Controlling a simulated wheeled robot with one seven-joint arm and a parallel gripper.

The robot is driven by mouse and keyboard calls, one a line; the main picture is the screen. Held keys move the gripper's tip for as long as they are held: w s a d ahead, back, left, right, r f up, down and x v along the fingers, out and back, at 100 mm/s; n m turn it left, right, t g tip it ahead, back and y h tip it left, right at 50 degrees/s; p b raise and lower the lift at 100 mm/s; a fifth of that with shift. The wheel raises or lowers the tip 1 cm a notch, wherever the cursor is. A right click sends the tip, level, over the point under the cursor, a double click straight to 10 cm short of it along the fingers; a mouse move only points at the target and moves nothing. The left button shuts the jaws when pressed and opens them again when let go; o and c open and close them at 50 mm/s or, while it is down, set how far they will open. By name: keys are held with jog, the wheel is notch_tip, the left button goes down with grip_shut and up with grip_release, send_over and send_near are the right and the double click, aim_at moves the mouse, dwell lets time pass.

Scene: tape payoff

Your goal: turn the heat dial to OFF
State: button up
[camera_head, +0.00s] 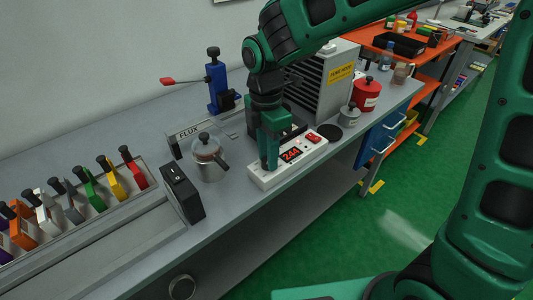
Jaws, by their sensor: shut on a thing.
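A white control unit (264,183) sits on the grey bench near its front edge. Its front panel has a display (291,154) with red digits that seem to read 244, and a red switch (313,138) to the right. My green gripper (271,164) points down onto the panel just left of the display. It is shut on the heat dial, which the fingers hide. The dial's pointer and any OFF mark cannot be seen.
A metal pot (209,161) and a black switch box (182,193) stand left of the unit. A grey louvred box (322,86), a small grey pot (349,115) and a red can (367,95) stand to the right. A blue tool stand (217,87) is behind.

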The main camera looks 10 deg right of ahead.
jog(key=o, duration=1)
jog(key=shift+d, duration=0.15)
jog(key=shift+o, duration=0.2)
notch_tip(320, 180, up, 11)
jog(key=shift+w, duration=0.35)
jog(key=shift+f, duration=0.15)
jog(key=s+d+f+m, duration=0.1)
jog(key=s+d+m, duration=0.2)
jog(key=d+m, duration=0.65)
jog(key=s+d+m, duration=0.3)
jog(key=d+m, duration=0.2)
jog(key=d, duration=0.9)
jog(key=s+d+f+m, duration=0.2)
jog(key=s+d+m, duration=0.3)
jog(key=s+m, duration=0.2)
jog(key=s+d+f+m, duration=0.3)
jog(key=s+d+m, duration=0.3)
jog(key=s+m, duration=0.1)
jog(key=shift+s+m+t, duration=0.3)
jog(key=shift+s+m, duration=0.05)
jog(key=shift+s, duration=0.25)
